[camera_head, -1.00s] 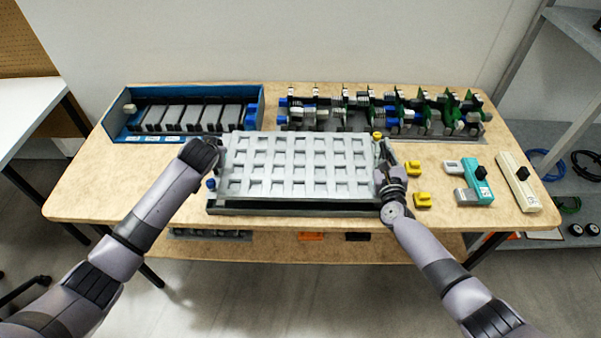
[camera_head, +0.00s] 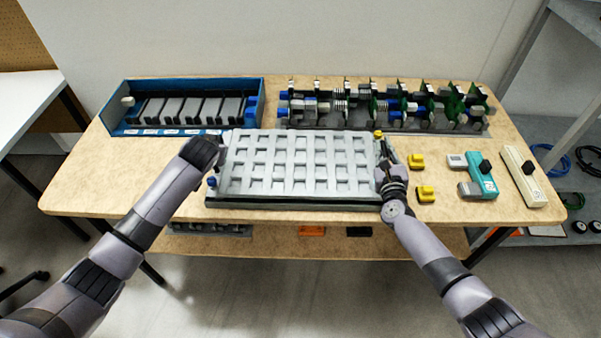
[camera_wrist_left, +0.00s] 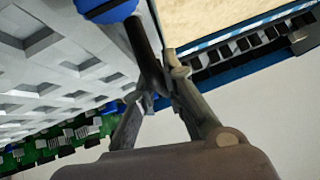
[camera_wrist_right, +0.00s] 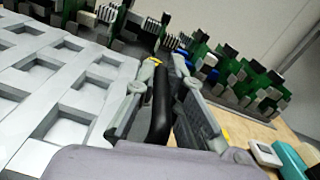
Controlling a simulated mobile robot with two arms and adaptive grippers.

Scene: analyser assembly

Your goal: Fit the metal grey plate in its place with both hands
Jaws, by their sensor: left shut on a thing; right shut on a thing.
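The metal grey plate (camera_head: 300,165), a light grey grid of square pockets, lies about level at the front middle of the table, over a dark base (camera_head: 290,203). My left gripper (camera_head: 217,147) is at its left end, shut on a black bar-like handle (camera_wrist_left: 146,50). My right gripper (camera_head: 382,168) is at its right end, shut on another black handle (camera_wrist_right: 160,100). The plate also shows at the left of the left wrist view (camera_wrist_left: 60,55) and right wrist view (camera_wrist_right: 65,90). Whether the plate is fully seated cannot be told.
A blue tray (camera_head: 117,112) with grey modules stands at the back left. A rack of green boards (camera_head: 425,100) stands behind the plate. Yellow blocks (camera_head: 426,193), a teal tool (camera_head: 482,180) and a cream device (camera_head: 522,177) lie right. Bare table shows at left.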

